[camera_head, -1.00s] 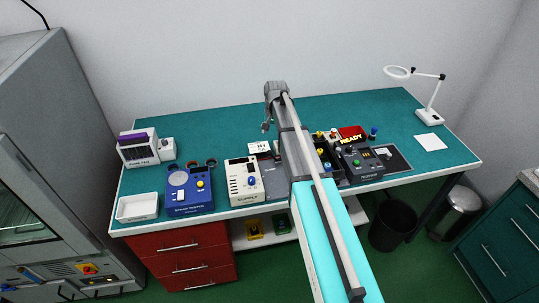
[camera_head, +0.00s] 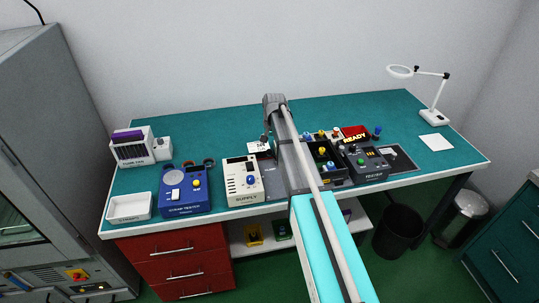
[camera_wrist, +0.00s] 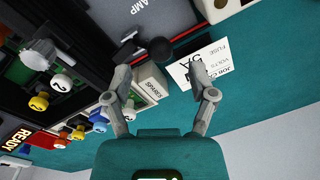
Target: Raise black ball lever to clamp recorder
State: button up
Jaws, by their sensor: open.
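The black ball (camera_wrist: 160,50) of the lever shows in the wrist view, ahead of my fingertips and roughly between them in the picture. Its dark arm runs left beside a grey panel (camera_wrist: 165,28) whose partly cut lettering ends in "AMP". My gripper (camera_wrist: 160,74) is open and empty, its fingers spread on either side of the ball's line. I cannot tell the gap to the ball. In the head view my gripper (camera_head: 266,138) is small above the bench, and the lever is hidden behind my arm.
A white printed card (camera_wrist: 203,62) and a "SPARES" box (camera_wrist: 152,82) lie close to my fingers. Coloured knobs and a "READY" sign (camera_wrist: 18,138) are at left. The supply unit (camera_head: 243,182) stands left of my arm. The teal bench (camera_head: 220,135) is clear behind.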

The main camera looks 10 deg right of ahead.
aim_at(270, 150)
jog(key=shift+a+f+b, duration=0.1)
jog(key=shift+f+b, duration=1.4)
jog(key=shift+f, duration=0.3)
grip_shut()
